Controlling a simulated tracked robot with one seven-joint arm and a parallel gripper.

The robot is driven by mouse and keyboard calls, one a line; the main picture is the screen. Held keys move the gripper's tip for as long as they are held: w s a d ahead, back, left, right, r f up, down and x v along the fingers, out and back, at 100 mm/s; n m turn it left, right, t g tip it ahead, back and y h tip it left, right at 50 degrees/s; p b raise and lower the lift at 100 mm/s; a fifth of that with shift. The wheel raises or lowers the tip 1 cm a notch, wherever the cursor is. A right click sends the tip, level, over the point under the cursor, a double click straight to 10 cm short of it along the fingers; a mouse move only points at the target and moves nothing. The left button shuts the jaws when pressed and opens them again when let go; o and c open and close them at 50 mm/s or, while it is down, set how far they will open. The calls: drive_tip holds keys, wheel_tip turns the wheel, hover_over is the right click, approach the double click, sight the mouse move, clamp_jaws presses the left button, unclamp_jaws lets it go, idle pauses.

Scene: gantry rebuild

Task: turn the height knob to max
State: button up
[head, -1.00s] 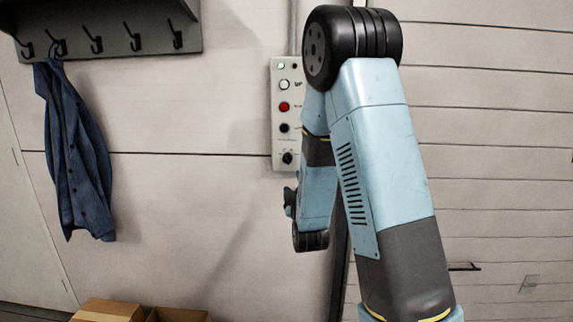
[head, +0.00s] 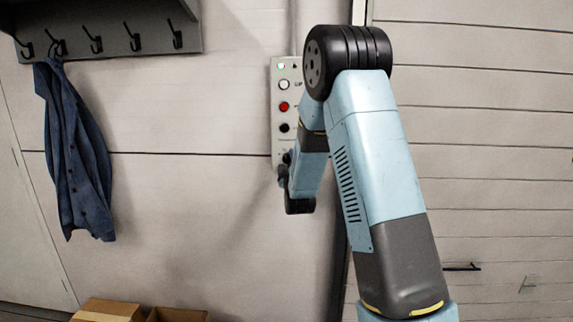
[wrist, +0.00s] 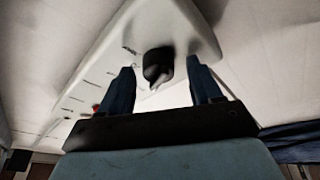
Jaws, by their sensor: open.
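The control panel (head: 276,142) is a pale plate on the wall, partly behind my arm. The black height knob (wrist: 157,64) is at its lower end, with a pointer-like light mark on its lower side in the wrist view. In the head view the knob (head: 287,157) is small and partly hidden by my gripper. My gripper (wrist: 160,70) is open, its two dark blue fingers on either side of the knob in the wrist view. A gap shows between each finger and the knob. I cannot tell whether the fingertips reach past its face.
A blue jacket (head: 75,150) hangs at left. Cardboard boxes (head: 110,308) stand below. The wall between is clear.

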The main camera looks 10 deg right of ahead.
drive_tip(key=shift+c, duration=0.4)
drive_tip(key=shift+a, duration=0.1)
drive_tip(key=c, duration=1)
drive_tip(key=shift+o, duration=0.2)
drive_tip(key=m+h, duration=0.1)
drive_tip(key=m, duration=0.2)
drive_tip(key=shift+a+f, duration=0.15)
drive_tip(key=m+h, duration=0.1)
drive_tip(key=m, duration=0.3)
drive_tip(key=m+h, duration=0.2)
drive_tip(key=m, duration=0.1)
drive_tip(key=shift+w+a+m, duration=0.1)
drive_tip(key=shift+m, duration=0.3)
drive_tip(key=m+h, duration=0.1)
drive_tip(key=m, duration=0.2)
drive_tip(key=m+g+h, duration=0.1)
drive_tip(key=m+h, duration=0.1)
drive_tip(key=m, duration=0.2)
drive_tip(key=shift+a, duration=0.15)
drive_tip(key=shift+m+g+h, duration=0.35)
drive_tip(key=shift+m+g, duration=0.1)
drive_tip(key=shift+m, duration=1)
drive_tip(key=shift+m+g+h, duration=0.35)
drive_tip(key=shift+m+g, duration=0.1)
drive_tip(key=shift+m, duration=1)
